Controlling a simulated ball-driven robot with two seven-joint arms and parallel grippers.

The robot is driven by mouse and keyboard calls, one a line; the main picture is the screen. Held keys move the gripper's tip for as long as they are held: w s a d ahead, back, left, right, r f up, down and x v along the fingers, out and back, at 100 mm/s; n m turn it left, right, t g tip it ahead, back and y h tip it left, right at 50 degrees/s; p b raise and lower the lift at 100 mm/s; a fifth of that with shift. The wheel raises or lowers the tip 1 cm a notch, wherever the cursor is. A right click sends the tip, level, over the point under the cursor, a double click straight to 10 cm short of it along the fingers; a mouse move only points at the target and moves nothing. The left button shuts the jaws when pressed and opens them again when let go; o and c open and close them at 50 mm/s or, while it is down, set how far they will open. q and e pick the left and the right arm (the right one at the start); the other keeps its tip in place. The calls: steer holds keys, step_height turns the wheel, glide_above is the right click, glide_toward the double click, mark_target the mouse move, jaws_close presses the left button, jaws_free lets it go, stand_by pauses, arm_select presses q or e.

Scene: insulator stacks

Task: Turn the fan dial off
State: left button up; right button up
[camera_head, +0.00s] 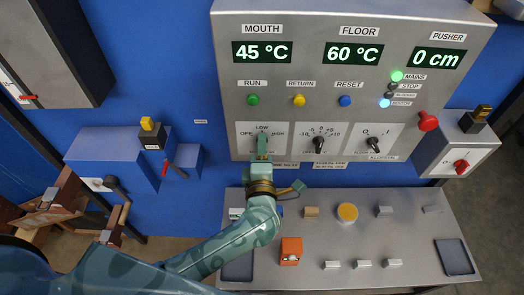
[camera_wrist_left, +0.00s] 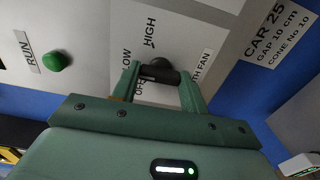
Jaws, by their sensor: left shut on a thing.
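The fan dial (camera_wrist_left: 160,72) is a black knob on a white plate marked OFF, LOW and HIGH. The plate (camera_head: 245,132) is at the lower left of the grey control panel in the head view. My left gripper (camera_head: 262,143) reaches up to the plate and covers the dial there. In the left wrist view, the green fingers of my left gripper (camera_wrist_left: 160,80) stand on either side of the knob, shut on it. Which mark the knob points at is hard to tell. My right gripper is not in view.
The control panel (camera_head: 480,25) also has a middle dial (camera_head: 319,145), a right dial (camera_head: 374,144), a red knob (camera_head: 428,121), and green, yellow and blue buttons.

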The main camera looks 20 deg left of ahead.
arm_select(q)
steer(key=n+b, duration=0.5)
steer(key=n, duration=0.6)
steer(key=shift+f+n, duration=0.15)
steer(key=shift+n, duration=0.15)
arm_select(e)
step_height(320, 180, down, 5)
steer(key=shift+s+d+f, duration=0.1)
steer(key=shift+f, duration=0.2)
arm_select(q)
steer(key=o, duration=1)
steer(key=shift+s+d, duration=0.1)
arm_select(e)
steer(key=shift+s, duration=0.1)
